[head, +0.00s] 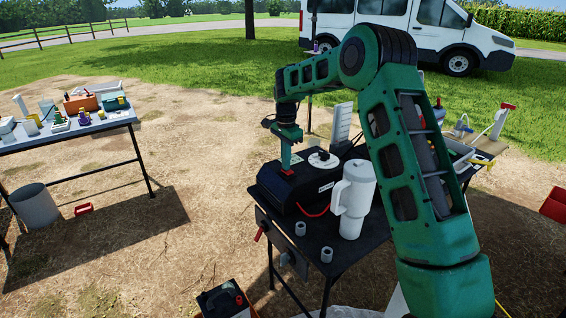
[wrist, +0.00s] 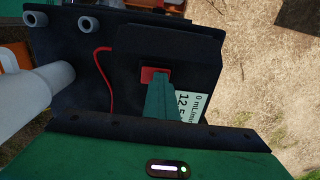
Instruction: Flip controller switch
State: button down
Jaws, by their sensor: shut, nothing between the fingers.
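The controller (head: 315,190) is a black box on the dark table. Its red switch (wrist: 148,75) shows in the wrist view, partly covered by my fingers. A label reading "0 mL/min" and "12.5" (wrist: 186,106) is on the controller beside my fingers. My gripper (head: 287,172) is shut and empty, pointing down with its tip at the red switch. In the wrist view my gripper (wrist: 161,78) overlaps the switch's edge. I cannot tell whether it presses on it or which way the switch is set.
A white handled jug (head: 355,200) stands just right of the controller. Two small grey cylinders (head: 300,229) sit at the table's front. A red cable (wrist: 108,80) runs from the controller.

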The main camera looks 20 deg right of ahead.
jog(key=shift+s+a+f+g, duration=0.2)
jog(key=shift+s+f, duration=0.15)
jog(key=shift+f, duration=0.2)
jog(key=shift+s+a+f+g, duration=0.1)
jog(key=shift+s+a+f, duration=0.1)
jog(key=shift+s+f, duration=0.25)
jog(key=shift+w, duration=0.15)
jog(key=shift+w+d+r, duration=0.1)
jog(key=shift+w+r, duration=0.25)
jog(key=shift+r, duration=0.2)
jog(key=shift+w+r, duration=0.35)
jog(key=shift+r, duration=0.25)
jog(key=shift+w+r, duration=0.35)
jog(key=shift+r, duration=0.2)
notch_tip(320, 180, up, 12)
jog(key=shift+d+r, duration=0.15)
jog(key=shift+r, duration=0.1)
jog(key=shift+s, duration=0.15)
